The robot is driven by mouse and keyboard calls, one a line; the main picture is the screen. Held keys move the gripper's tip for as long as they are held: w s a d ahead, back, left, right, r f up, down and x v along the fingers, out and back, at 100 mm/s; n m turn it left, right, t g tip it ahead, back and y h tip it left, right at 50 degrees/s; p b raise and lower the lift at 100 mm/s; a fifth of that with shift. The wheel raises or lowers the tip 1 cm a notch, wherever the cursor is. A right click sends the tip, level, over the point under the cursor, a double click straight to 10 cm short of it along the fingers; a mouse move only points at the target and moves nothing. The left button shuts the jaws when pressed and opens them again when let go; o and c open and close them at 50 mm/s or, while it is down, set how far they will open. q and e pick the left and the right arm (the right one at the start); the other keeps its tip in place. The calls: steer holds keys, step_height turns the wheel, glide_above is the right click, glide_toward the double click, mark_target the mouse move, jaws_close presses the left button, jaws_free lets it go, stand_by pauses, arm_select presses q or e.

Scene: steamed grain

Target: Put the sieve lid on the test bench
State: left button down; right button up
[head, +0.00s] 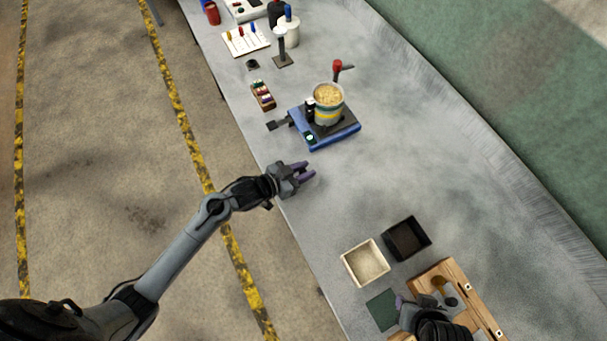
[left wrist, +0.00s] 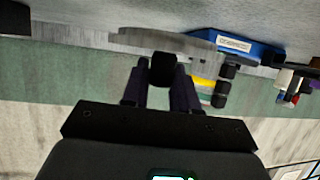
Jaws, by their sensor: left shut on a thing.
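My left gripper (head: 308,173) is low over the grey test bench (head: 385,170), near its left edge. In the left wrist view my left gripper (left wrist: 161,82) is shut on the black knob of the sieve lid (left wrist: 150,42), a flat grey disc. In the head view the lid hardly stands out from the bench; I cannot tell whether it touches it. A container of yellowish grain (head: 328,104) stands open on a blue device (head: 318,138) beyond the gripper. My right gripper (head: 418,303) is over the wooden rack, its fingers partly hidden.
A cream tray (head: 366,263), a black tray (head: 407,238) and a dark green pad (head: 382,310) lie near the wooden rack (head: 470,292). A small rack of vials (head: 263,95) and a white tool board (head: 245,40) stand farther back. The bench right of the left gripper is clear.

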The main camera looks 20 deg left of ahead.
arm_select(q)
steer(key=shift+f, duration=1.7)
steer(key=shift+f, duration=0.15)
steer(key=c, duration=0.9)
jaws_free()
steer(key=shift+o, duration=0.2)
